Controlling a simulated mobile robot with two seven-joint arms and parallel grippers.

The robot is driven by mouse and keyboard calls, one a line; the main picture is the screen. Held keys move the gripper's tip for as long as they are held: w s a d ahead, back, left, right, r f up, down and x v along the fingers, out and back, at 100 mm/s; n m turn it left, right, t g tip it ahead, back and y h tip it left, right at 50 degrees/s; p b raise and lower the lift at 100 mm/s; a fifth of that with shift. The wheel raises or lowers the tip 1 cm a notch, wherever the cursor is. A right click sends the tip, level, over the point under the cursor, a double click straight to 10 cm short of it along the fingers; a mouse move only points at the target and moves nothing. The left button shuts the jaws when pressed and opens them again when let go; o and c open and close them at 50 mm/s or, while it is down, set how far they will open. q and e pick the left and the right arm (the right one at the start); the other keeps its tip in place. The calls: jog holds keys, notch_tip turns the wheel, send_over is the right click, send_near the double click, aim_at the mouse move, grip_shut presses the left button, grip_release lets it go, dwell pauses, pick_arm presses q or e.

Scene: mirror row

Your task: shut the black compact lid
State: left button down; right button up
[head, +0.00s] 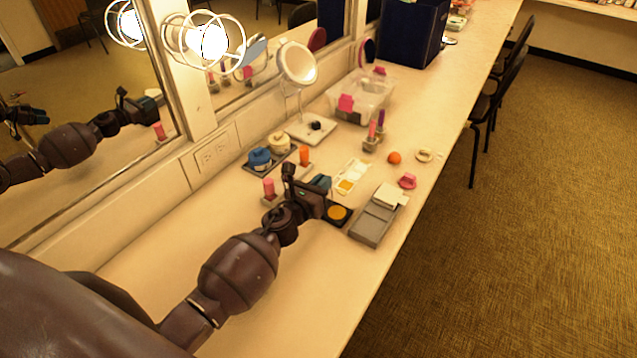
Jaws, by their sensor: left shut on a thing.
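The black compact (338,213) lies open on the counter, with a round orange-yellow pan showing in its base. My left gripper (318,190) is at the compact's left side, low over the counter. It appears shut on the compact's dark raised lid, which is mostly hidden by the gripper, so its exact angle is unclear. My right gripper does not show directly.
A grey palette box (373,222) stands close right of the compact, near the counter's front edge. A red lipstick (269,190) stands left of the gripper. A white palette (351,177) lies behind. The mirror (75,150) runs along the left. The near counter is clear.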

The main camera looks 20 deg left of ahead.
pick_arm(q)
jog(key=shift+s+d+m, duration=0.15)
jog(key=shift+d+m, duration=0.6)
jog(key=shift+m, duration=0.35)
jog(key=shift+s+d+m, duration=0.1)
jog(key=shift+d+m, duration=0.65)
jog(key=shift+m, duration=0.35)
jog(key=c, duration=1.3)
grip_release()
jog(key=s, duration=0.3)
jog(key=s+a, duration=0.1)
jog(key=s, duration=0.6)
jog(key=shift+s+a, duration=0.3)
jog(key=shift+s, duration=0.05)
